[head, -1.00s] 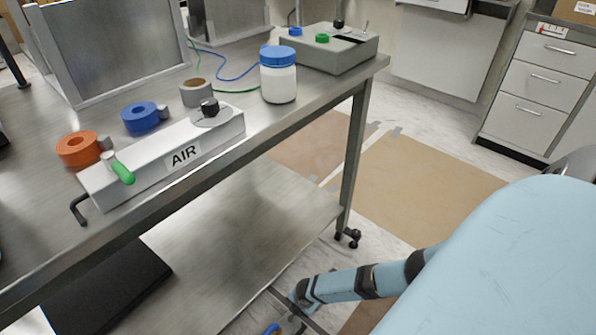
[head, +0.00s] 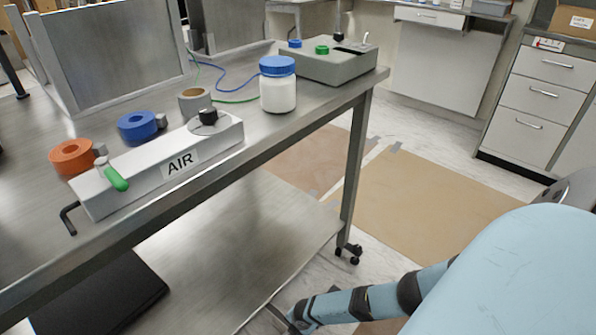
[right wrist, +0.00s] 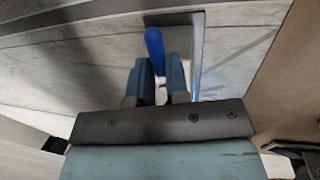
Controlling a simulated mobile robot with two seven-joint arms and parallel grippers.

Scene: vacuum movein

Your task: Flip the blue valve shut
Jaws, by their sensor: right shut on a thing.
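The blue valve handle (right wrist: 154,42) shows in the right wrist view, a slim blue lever rising between and past my right fingertips. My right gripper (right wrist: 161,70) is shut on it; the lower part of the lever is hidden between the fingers. The valve handle is not visible there. My left gripper is in neither view.
A steel bench (head: 230,165) fills the left of the head view. It carries an AIR box (head: 165,165) with a green lever, orange (head: 72,157) and blue (head: 138,127) rolls, a white jar (head: 278,92) and a grey control box (head: 325,68). Floor right of it is open.

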